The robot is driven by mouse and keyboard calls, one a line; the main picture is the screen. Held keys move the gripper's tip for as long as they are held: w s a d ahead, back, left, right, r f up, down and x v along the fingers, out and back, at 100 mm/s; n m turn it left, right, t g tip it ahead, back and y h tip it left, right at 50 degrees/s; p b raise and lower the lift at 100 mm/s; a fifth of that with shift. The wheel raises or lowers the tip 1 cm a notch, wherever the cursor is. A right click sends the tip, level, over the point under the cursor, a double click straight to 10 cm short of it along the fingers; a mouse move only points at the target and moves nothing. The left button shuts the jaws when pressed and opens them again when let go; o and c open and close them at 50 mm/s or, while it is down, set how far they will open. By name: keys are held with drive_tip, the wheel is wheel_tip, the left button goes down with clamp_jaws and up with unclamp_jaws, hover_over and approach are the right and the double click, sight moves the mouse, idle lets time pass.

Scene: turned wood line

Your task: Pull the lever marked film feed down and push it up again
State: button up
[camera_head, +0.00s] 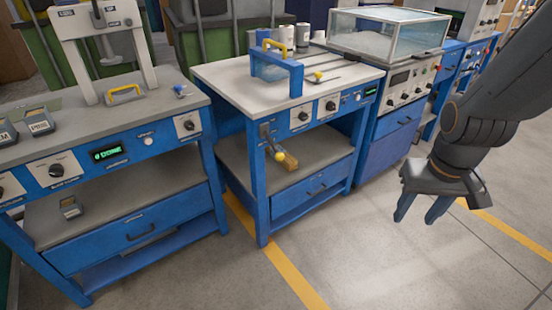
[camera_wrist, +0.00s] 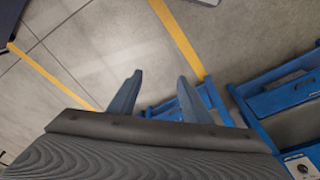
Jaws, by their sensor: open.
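A lever (camera_head: 270,141) with a yellow ball knob hangs at the front left corner of the middle blue bench, just below its top. The knob is at the lower end, and the lever slants down. Any marking on it is too small to read. A smaller yellow-knobbed handle (camera_head: 318,76) sits on the same bench's top; its marking is not readable either. My gripper (camera_head: 416,218) is open and empty, pointing down over the floor, well to the right of the lever. The wrist view shows both fingers (camera_wrist: 160,80) apart with nothing between them.
The middle bench (camera_head: 225,75) carries a blue frame (camera_head: 296,78), dials and a small display. A grey-topped bench (camera_head: 60,110) stands left, a glass-covered machine (camera_head: 390,35) right. The floor in front is clear, with yellow lines.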

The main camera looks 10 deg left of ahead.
drive_tip(key=w+a+f+n+t+y+b, duration=0.25)
drive_tip(key=w+a+f+t+b, duration=0.35)
drive_tip(key=w, duration=0.6)
drive_tip(key=w+a+f+n+t+y+b, duration=0.1)
drive_tip(key=w+a+f+n+y+b, duration=0.15)
drive_tip(key=w+a+f, duration=0.6)
drive_tip(key=n+t+y+b, duration=0.1)
drive_tip(key=n+y+b, duration=0.6)
drive_tip(key=y+b, duration=0.2)
approach(274, 147)
wheel_tip(274, 147, down, 5)
drive_tip(key=w+a, duration=0.1)
drive_tip(key=a, duration=0.1)
drive_tip(key=w+a+r+b, duration=0.1)
drive_tip(key=w+a, duration=0.4)
drive_tip(key=a, duration=0.2)
drive_tip(key=shift+w+r+n+t+y, duration=0.25)
drive_tip(key=shift+n+t+y, duration=0.15)
drive_tip(key=shift+d, duration=0.1)
clamp_jaws()
